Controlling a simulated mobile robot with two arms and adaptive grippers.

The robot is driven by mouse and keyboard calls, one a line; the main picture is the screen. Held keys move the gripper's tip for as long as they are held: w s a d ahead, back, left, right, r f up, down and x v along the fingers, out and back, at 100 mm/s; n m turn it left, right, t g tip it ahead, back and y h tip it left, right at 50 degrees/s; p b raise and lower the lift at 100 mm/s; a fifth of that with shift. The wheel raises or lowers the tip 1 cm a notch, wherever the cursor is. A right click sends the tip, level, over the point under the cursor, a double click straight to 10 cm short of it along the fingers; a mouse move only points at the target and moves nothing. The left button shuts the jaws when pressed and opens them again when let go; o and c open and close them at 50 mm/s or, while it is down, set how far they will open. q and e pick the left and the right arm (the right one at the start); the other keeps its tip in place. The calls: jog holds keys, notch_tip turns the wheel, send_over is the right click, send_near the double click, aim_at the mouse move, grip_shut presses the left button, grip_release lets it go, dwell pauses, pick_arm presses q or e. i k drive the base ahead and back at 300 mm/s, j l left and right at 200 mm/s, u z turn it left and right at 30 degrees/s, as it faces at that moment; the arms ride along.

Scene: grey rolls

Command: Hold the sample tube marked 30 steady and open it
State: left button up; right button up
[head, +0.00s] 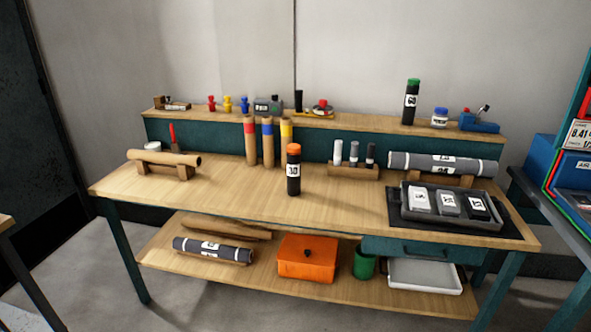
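The sample tube marked 30 (293,177) stands upright on the wooden bench top, near its middle. It is black with a white label reading 30, and its orange cap (293,149) is on top. A similar black tube with a green cap (411,101) stands on the raised back shelf at the right; its label seems to read 60. Neither of my grippers shows in the head view, so nothing is seen touching the tube.
Tubes with red, blue and yellow bands (268,143) stand close behind the tube. A wooden holder with small cylinders (353,171) is to the right, a grey tray (452,219) at front right, a roll on a stand (163,159) at left. Bench front around the tube is clear.

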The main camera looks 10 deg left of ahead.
aim_at(293, 161)
jog(key=i+j, duration=0.25)
jog(key=i, duration=0.15)
jog(key=i+j, duration=0.2)
jog(key=i, duration=0.2)
jog(key=i+j, duration=0.25)
jog(key=i, duration=0.15)
